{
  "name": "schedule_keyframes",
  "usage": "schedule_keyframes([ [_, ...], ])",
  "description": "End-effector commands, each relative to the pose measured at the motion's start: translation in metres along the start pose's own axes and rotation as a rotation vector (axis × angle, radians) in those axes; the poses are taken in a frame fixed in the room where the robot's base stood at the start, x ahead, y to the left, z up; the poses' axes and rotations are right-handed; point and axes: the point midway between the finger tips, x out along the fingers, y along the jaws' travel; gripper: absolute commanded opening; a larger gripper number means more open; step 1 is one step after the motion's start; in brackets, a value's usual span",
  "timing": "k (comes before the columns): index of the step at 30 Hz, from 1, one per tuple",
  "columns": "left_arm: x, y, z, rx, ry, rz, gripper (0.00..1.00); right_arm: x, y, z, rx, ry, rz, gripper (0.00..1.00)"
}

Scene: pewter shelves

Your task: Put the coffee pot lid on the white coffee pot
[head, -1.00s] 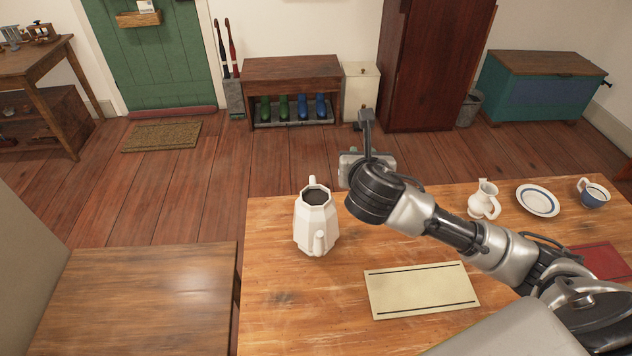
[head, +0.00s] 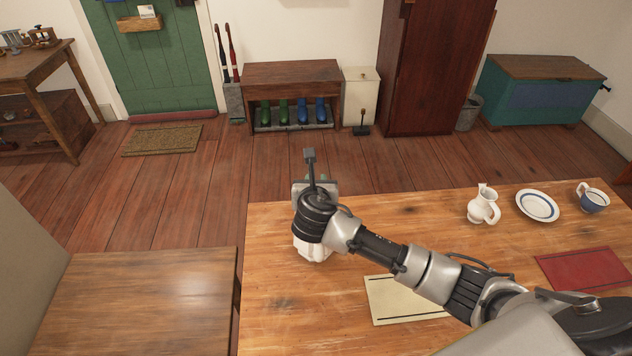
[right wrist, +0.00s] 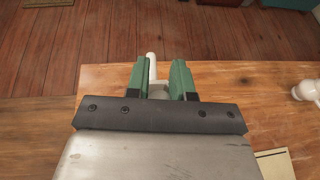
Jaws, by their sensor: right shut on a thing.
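The white coffee pot (head: 314,250) stands on the wooden table, mostly hidden behind my right gripper and wrist in the head view. My right gripper (head: 315,187) is over the pot, pointing down. In the right wrist view its green fingers (right wrist: 161,80) are shut on a small pale thing (right wrist: 159,91), likely the coffee pot lid, mostly hidden by the gripper body. A white upright part of the pot (right wrist: 151,66) shows just beyond the fingers. Whether the lid touches the pot's rim cannot be seen. My left gripper is not in view.
A cream mat (head: 392,302) lies in front of the pot, partly under my right arm. A white jug (head: 484,207), a blue-rimmed plate (head: 538,205), a cup (head: 593,200) and a red mat (head: 584,268) are at the right. The table's left front is clear.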

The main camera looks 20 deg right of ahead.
Motion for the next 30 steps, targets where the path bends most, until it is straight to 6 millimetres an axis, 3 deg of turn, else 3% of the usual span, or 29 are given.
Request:
schedule_keyframes([
  [7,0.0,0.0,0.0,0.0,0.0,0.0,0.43,0.0,0.0,0.0,0.001,0.0,0.0,0.0],
  [8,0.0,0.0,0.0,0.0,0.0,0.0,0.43,0.001,0.0,-0.001,0.001,0.0,-0.001,0.26],
  [12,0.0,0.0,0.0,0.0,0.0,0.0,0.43,0.001,0.0,0.0,0.001,0.0,-0.001,0.47],
  [23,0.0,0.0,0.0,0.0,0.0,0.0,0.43,-0.004,0.0,0.001,0.0,-0.001,0.001,0.48],
  [30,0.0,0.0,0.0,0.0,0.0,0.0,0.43,-0.045,0.001,0.001,0.002,-0.001,0.003,0.48],
])
